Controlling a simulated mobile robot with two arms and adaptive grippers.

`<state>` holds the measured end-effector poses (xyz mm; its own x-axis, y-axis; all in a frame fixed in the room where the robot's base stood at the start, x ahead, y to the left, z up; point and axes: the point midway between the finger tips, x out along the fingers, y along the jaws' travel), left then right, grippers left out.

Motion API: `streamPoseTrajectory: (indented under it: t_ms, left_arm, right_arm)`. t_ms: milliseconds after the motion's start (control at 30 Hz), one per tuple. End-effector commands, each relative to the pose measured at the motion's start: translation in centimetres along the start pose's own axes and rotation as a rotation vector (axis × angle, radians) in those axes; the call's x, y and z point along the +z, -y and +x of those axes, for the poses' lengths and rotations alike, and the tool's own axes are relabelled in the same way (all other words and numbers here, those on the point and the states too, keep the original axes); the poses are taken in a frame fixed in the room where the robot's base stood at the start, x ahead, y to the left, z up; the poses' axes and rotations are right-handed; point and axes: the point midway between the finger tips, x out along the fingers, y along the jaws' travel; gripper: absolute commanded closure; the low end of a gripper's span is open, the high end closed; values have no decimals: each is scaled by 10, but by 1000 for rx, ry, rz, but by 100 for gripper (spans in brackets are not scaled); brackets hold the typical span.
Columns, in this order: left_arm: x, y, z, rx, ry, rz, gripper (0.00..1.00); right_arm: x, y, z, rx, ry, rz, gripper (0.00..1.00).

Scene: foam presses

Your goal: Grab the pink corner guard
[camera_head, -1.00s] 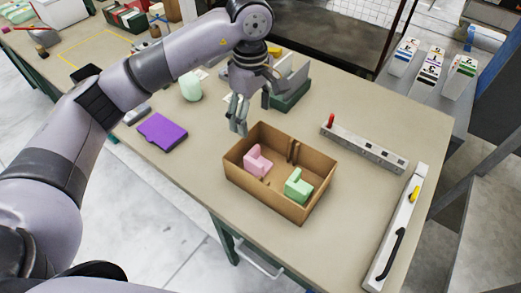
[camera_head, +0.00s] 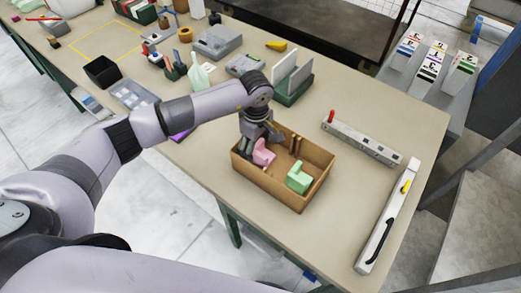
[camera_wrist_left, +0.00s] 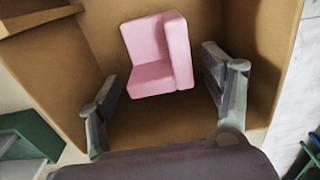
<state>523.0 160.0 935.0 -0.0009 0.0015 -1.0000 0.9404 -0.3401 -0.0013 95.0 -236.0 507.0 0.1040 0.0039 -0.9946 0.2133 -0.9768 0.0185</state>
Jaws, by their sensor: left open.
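The pink corner guard (camera_head: 264,153) stands in the left part of an open cardboard box (camera_head: 308,203) on the table. My left gripper (camera_head: 252,145) is inside the box at its left end, right beside the guard and partly hiding it. In the left wrist view the pink corner guard (camera_wrist_left: 158,54) lies ahead between the two spread fingers of my left gripper (camera_wrist_left: 165,92). The fingers are open, with gaps on both sides of the guard. A green corner guard (camera_head: 299,178) sits in the right part of the box. My right gripper is not in view.
A cardboard divider (camera_head: 295,145) stands in the box. A grey bar with a red knob (camera_head: 362,142) and a long white press with a black handle (camera_head: 388,220) lie to the right. A green holder with plates (camera_head: 292,85) stands behind.

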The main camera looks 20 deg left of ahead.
Motion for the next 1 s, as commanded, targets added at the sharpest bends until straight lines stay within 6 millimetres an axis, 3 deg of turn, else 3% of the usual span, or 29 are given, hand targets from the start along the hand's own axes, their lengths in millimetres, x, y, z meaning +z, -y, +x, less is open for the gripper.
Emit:
streamPoseTrajectory:
  t_ms: [167, 400, 1000]
  left_arm:
    - [1, 0, 16, 0, 1, 0, 27]
    - [1, 0, 18, 1, 1, 1, 27]
    - [1, 0, 18, 1, 1, 1, 67]
  right_arm:
    - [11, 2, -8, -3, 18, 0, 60]
    - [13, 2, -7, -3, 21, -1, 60]
    - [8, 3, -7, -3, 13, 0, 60]
